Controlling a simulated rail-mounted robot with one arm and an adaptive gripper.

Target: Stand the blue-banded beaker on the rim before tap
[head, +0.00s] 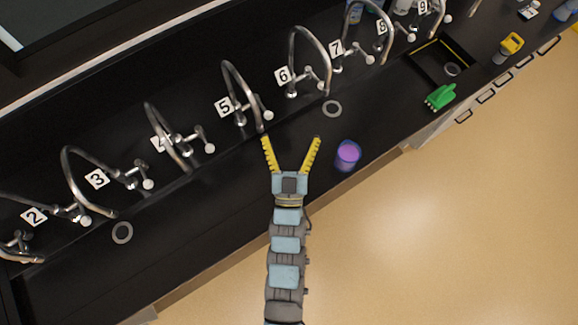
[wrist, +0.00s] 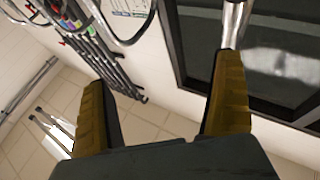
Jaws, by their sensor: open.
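A beaker (head: 347,155) with a blue-violet side and purple inside stands near the counter's front edge in the head view; a separate band is hard to make out. My gripper (head: 291,140) is open and empty, left of the beaker and apart from it, with its fingertips toward taps 5 and 6. In the wrist view the open gripper (wrist: 155,105) shows no beaker between its fingers. A grey ring (head: 332,109) lies below tap 6 (head: 310,62), just behind the beaker. Another grey ring (head: 122,232) lies in front of tap 3 (head: 85,165).
Numbered curved taps line the back of the black counter (head: 215,205). A black tray (head: 415,65), a third ring (head: 452,69), a green object (head: 440,96) and a yellow-topped item (head: 510,44) are at right. The front strip left of my arm is mostly clear.

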